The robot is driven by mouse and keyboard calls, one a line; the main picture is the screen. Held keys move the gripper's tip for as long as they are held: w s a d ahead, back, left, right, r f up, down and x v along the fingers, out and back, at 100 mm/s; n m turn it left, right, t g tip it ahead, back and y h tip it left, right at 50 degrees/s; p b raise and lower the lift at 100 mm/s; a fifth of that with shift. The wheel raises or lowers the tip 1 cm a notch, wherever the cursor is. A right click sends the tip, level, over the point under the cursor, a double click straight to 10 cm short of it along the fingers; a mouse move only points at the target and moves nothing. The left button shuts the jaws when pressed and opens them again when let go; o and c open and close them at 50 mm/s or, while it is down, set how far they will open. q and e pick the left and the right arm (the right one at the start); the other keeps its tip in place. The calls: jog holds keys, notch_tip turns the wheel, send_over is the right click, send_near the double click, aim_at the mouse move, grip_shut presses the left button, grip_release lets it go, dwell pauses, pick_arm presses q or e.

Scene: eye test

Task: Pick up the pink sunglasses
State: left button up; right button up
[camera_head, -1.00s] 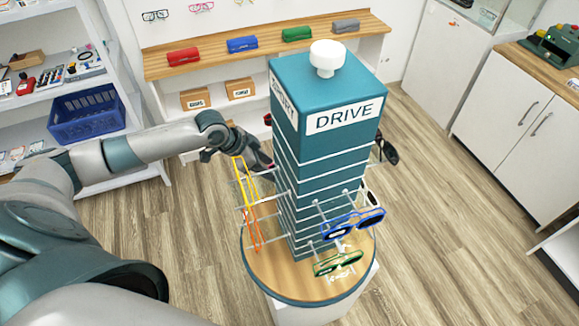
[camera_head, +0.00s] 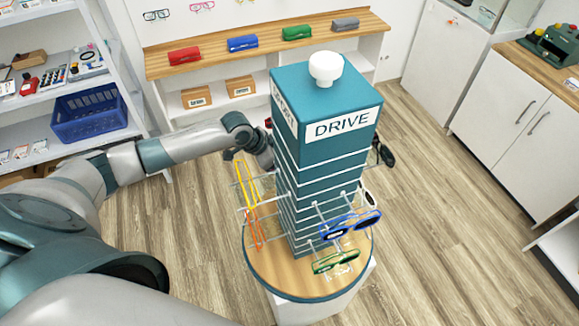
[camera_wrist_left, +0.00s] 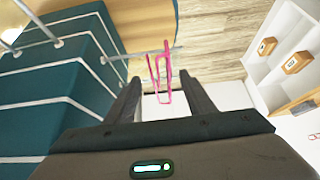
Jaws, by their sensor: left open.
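The pink sunglasses (camera_wrist_left: 168,76) hang from a metal peg on the teal display stand (camera_wrist_left: 62,75) in the left wrist view. Their thin pink frame sits between the two fingers of my left gripper (camera_wrist_left: 160,88), which is open around them. I cannot tell whether a finger touches the frame. In the head view, my left gripper (camera_head: 263,152) is at the far left side of the stand (camera_head: 325,108), partly hidden behind it. The pink sunglasses are not clearly visible there. My right gripper is out of view.
Yellow glasses (camera_head: 242,182), orange glasses (camera_head: 254,230), blue glasses (camera_head: 350,224) and green glasses (camera_head: 336,262) hang on the stand's near pegs, above its round wooden base (camera_head: 290,278). A shelf with coloured cases (camera_head: 242,44) stands behind. Open floor lies right of the stand.

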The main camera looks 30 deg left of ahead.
pick_arm(q)
jog(key=c, duration=1.1)
jog(key=shift+c, duration=0.2)
jog(key=shift+r+b, duration=0.15)
jog(key=shift+b, duration=0.45)
jog(key=shift+s+a, duration=0.1)
jog(key=s+a+b, duration=0.7)
jog(key=s+a, duration=0.4)
jog(key=s, duration=0.2)
jog(key=shift+a+r, duration=0.15)
jog(key=shift+a, duration=0.2)
jog(key=shift+s, duration=0.1)
